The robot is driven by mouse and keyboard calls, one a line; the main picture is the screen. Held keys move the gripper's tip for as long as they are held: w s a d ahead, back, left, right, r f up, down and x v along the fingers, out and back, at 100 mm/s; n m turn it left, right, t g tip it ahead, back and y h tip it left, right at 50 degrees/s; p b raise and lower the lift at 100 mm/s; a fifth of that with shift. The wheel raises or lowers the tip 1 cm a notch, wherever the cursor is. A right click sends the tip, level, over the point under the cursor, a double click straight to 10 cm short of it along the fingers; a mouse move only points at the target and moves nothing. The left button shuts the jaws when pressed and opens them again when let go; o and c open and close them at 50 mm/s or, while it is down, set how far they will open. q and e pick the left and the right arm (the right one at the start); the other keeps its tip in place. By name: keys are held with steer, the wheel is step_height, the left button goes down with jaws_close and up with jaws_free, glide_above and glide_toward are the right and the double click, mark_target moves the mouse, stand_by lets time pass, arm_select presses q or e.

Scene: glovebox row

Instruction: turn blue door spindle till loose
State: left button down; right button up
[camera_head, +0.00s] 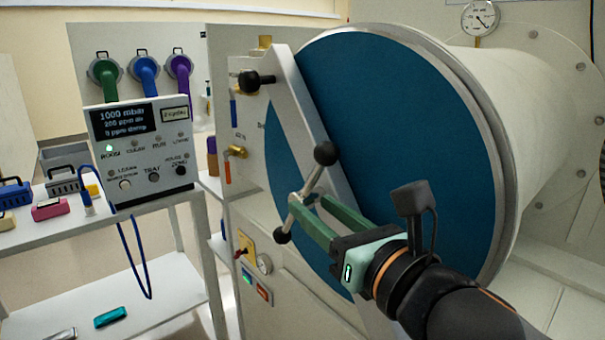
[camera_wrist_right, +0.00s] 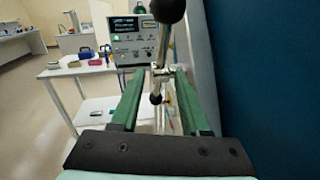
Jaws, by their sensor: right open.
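The blue door (camera_head: 385,130) is a large round disc on the end of a white cylinder, with a grey bar (camera_head: 300,115) across it. The spindle handle (camera_head: 310,181) is a metal rod with a black ball at each end, set on the bar and tilted in the head view. My right gripper (camera_head: 302,206) is open, its green fingers at the handle's middle. In the right wrist view the handle (camera_wrist_right: 161,75) stands between the two finger tips, and contact cannot be told. The door (camera_wrist_right: 262,80) fills the right side there. My left gripper is not in view.
A control box (camera_head: 140,150) with a display stands left of the door. A white bench (camera_head: 40,228) holds coloured boxes, and a blue cable hangs from it. A black knob (camera_head: 256,81) sits at the bar's upper end. A pressure gauge (camera_head: 480,18) tops the cylinder.

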mark_target(305, 201)
steer(key=shift+x, duration=2.3)
jaws_close()
